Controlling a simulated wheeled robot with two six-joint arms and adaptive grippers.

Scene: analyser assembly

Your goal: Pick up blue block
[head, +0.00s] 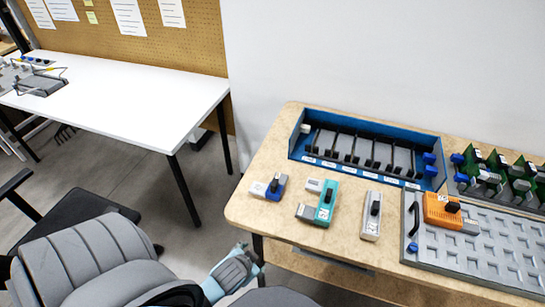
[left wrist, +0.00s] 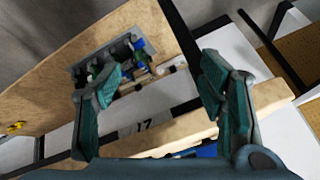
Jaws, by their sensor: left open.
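The blue block (head: 275,187), with grey ends and a black knob, lies at the left end of the wooden table. My left gripper (head: 238,264) is low in front of that table's left corner, apart from the block and empty. In the left wrist view my left gripper (left wrist: 160,88) shows two teal-padded fingers wide apart. I cannot make out the blue block for certain in that view. My right gripper is in neither view.
A teal block (head: 325,203) and a grey block (head: 371,216) lie right of the blue one. A blue rack (head: 294,146) stands behind them. An orange block (head: 442,210) sits on a grey tray (head: 480,262).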

